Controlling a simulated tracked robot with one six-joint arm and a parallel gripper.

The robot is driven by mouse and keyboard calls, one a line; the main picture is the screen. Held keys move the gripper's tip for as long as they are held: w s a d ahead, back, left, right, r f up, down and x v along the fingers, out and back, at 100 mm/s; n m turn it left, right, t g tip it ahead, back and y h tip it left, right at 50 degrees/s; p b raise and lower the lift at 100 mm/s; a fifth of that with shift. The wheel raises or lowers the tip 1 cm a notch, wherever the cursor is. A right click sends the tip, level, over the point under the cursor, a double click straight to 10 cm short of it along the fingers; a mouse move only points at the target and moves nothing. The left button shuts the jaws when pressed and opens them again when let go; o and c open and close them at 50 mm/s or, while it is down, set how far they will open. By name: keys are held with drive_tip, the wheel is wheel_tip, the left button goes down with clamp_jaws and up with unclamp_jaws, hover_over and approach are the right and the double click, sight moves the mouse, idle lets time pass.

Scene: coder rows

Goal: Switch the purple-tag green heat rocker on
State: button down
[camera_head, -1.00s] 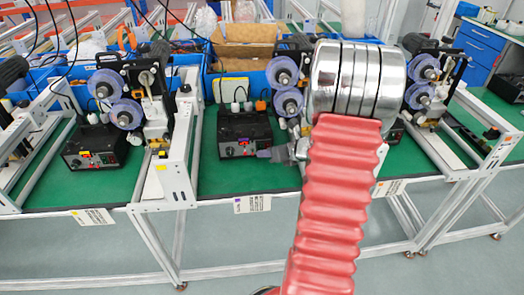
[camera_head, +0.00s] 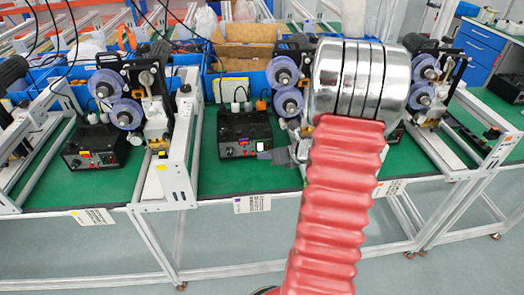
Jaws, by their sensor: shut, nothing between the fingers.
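The purple-tag label (camera_head: 252,204) hangs on the front table edge of the middle station. Above it stands the black control box (camera_head: 233,136). The green heat rocker (camera_head: 260,146) on the right end of its front face shows bright, lit green-white. My gripper (camera_head: 265,155) is shut and empty, its grey tip right at the rocker's lower edge; I cannot tell whether it touches. My red sleeve and chrome wrist hide the area right of the box.
A similar black box (camera_head: 95,146) stands at the left station, above a yellow-tag label (camera_head: 93,216). A frame post (camera_head: 180,150) separates the stations. Green mat (camera_head: 225,185) lies clear before the middle box.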

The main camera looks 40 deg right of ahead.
drive_tip(key=shift+s, duration=0.1)
drive_tip(key=shift+s+a+r, duration=0.2)
drive_tip(key=shift+s+a, duration=0.55)
drive_tip(key=shift+s, duration=0.25)
drive_tip(key=shift+s+a+r, duration=0.15)
drive_tip(key=shift+s+a, duration=0.55)
drive_tip(key=shift+s, duration=0.25)
